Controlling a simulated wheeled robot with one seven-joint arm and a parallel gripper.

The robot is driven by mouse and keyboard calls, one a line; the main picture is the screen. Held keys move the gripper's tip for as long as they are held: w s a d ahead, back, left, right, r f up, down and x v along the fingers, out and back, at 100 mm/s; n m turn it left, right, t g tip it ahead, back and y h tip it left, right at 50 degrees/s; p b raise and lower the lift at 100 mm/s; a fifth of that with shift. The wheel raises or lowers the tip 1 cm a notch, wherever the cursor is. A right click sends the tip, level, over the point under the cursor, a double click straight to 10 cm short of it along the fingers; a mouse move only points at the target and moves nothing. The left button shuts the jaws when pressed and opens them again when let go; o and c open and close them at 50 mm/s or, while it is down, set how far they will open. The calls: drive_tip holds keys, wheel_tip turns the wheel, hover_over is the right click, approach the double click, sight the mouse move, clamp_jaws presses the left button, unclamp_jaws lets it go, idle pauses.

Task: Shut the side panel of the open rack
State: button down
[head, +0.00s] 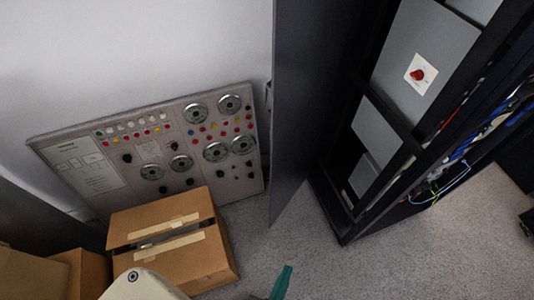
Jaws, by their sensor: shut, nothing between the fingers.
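The open rack (395,135) is a tall black frame at the right in the head view, with grey panels inside. Its side panel (300,100) is a tall dark grey sheet standing swung out at the rack's left side, its lower corner close above the floor. A dark gap shows between panel and rack. My gripper (281,283) shows only as a teal tip at the bottom edge, below and apart from the panel. It is shut and empty; most of it is out of the picture.
A control board (160,150) with dials and coloured buttons leans on the wall at left. A taped cardboard box (205,262) stands before it, with more boxes (85,270) at lower left. Loose cables (470,145) hang at the rack's right. Grey carpet (300,240) below the panel is clear.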

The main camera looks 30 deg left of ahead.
drive_tip(key=w+a+f+n+g+h, duration=0.1)
drive_tip(key=w+a+f+n+h, duration=0.1)
drive_tip(key=w+a+f+n, duration=0.95)
drive_tip(key=w+a+r+m+t+h, duration=0.1)
drive_tip(key=w+a+r+t+h, duration=0.2)
drive_tip(key=a+r, duration=0.7)
drive_tip(key=w+a+r+m+t+h, duration=0.1)
drive_tip(key=w+a+r+t+h, duration=0.1)
drive_tip(key=a+r, duration=0.8)
drive_tip(key=w+d, duration=0.6)
drive_tip(key=w, duration=0.3)
drive_tip(key=shift+w+d+n, duration=0.15)
drive_tip(key=shift+w+n, duration=0.15)
drive_tip(key=shift+n, duration=0.05)
drive_tip(key=shift+d+r, duration=0.1)
